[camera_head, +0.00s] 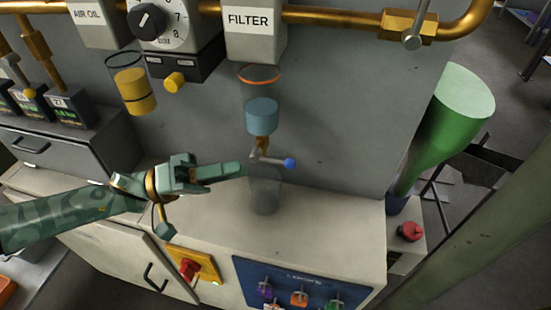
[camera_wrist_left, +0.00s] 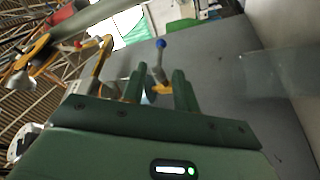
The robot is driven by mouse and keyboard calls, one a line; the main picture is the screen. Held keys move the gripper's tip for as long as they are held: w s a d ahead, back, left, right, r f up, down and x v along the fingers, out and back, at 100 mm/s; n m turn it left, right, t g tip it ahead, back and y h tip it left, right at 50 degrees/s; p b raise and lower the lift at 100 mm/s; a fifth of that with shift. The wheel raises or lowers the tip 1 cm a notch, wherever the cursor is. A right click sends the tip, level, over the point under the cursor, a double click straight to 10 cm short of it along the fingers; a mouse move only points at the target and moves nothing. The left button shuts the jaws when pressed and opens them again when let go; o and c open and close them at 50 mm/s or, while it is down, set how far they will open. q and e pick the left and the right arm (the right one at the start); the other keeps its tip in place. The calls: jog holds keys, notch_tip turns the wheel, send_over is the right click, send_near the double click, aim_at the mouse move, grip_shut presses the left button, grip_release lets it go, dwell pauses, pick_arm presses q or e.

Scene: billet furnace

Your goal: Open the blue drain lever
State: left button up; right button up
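The blue drain lever is a short grey bar with a blue ball end (camera_head: 289,163), on a brass fitting under the blue-grey filter bowl (camera_head: 261,117). The bar lies nearly level, ball to the right. My left gripper (camera_head: 240,168) comes from the left, its fingertips just left of the lever. In the left wrist view, the two green fingers (camera_wrist_left: 157,82) stand apart, and the lever with its blue ball (camera_wrist_left: 161,43) shows beyond and between them. No contact is clear. Part of the fitting is hidden behind the fingers. My right gripper is in no view.
A clear cup (camera_head: 265,195) stands on the counter (camera_head: 310,222) below the lever, close to the fingers. The FILTER box (camera_head: 250,45) hangs above. A yellow-filled bowl (camera_head: 132,90) hangs at left. The counter right of the cup is clear.

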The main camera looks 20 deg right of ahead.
aim_at(275, 161)
pick_arm(q)
jog(key=x, duration=0.8)
jog(key=shift+d+b, duration=0.2)
jog(key=shift+b, duration=0.2)
grip_shut()
